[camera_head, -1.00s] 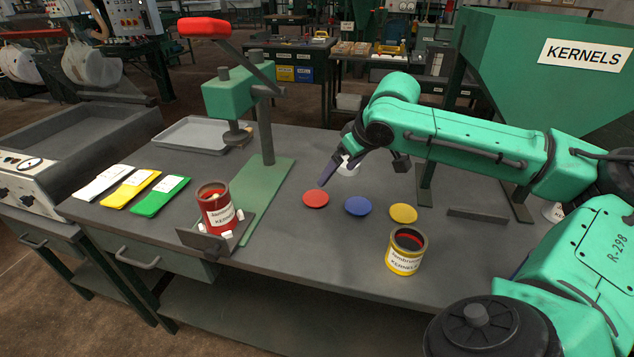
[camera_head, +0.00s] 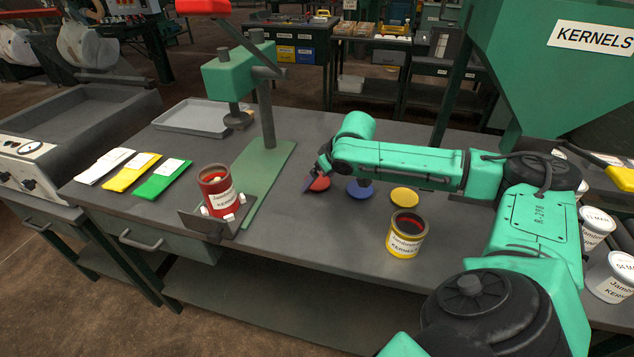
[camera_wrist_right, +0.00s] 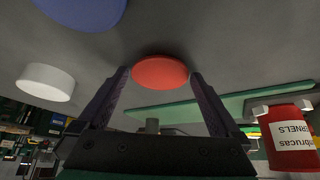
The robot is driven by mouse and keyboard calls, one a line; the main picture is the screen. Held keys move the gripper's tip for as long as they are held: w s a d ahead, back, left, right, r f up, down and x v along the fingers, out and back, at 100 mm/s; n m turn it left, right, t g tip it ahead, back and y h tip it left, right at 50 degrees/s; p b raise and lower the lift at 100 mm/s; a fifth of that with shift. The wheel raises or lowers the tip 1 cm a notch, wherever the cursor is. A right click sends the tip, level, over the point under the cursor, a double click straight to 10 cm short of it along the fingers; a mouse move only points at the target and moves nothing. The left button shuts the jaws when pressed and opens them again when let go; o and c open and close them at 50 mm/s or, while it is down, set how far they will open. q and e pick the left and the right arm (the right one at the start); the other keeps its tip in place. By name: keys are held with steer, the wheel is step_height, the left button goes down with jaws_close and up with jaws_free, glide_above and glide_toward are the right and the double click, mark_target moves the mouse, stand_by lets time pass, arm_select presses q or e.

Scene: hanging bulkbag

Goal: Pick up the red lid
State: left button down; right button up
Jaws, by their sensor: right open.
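The red lid (camera_head: 319,184) lies flat on the grey table in the head view, partly hidden by my right gripper. My right gripper (camera_head: 309,188) is low over the table at the lid's left side. In the right wrist view the red lid (camera_wrist_right: 160,71) shows just beyond and between the tips of my open right gripper (camera_wrist_right: 160,82), with nothing held. The blue lid (camera_head: 359,190) and the yellow lid (camera_head: 404,195) lie in a row to its right. My left gripper is not in view.
A red can (camera_head: 217,192) stands in a holder by the green press (camera_head: 264,150). A yellow can (camera_head: 406,233) stands near the front edge. Packets (camera_head: 134,175) and a grey tray (camera_head: 195,117) lie to the left. The green hopper (camera_head: 545,70) stands behind my arm.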

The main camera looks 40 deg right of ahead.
steer(key=shift+r, duration=0.1)
steer(key=c, duration=1)
